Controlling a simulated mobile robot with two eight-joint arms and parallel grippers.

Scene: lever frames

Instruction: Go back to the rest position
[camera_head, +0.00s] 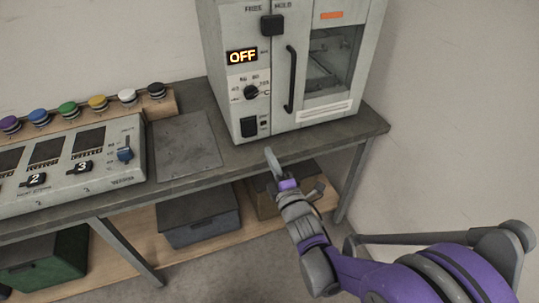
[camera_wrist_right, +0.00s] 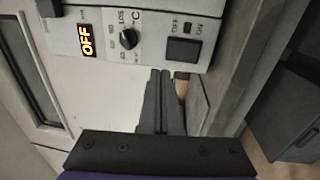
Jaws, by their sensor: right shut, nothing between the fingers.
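My right gripper (camera_head: 271,160) is in front of the bench's front edge, below the white oven-like machine (camera_head: 260,70). It also shows in the right wrist view (camera_wrist_right: 163,75), with its two dark fingers together and nothing between them. The machine's display (camera_head: 242,56) reads OFF. A round dial (camera_head: 251,92) and a dark rocker switch (camera_head: 249,126) sit below the display. In the right wrist view the dial (camera_wrist_right: 129,39) and switch (camera_wrist_right: 183,50) lie beyond the fingertips. My left gripper is in neither view.
The bench (camera_head: 190,180) carries a grey control panel (camera_head: 70,165), a row of coloured knobs (camera_head: 68,108) and a flat grey plate (camera_head: 187,145). A grey bin (camera_head: 198,215), a green bin (camera_head: 45,262) and a brownish box (camera_head: 270,200) stand on the lower shelf. Floor at right is clear.

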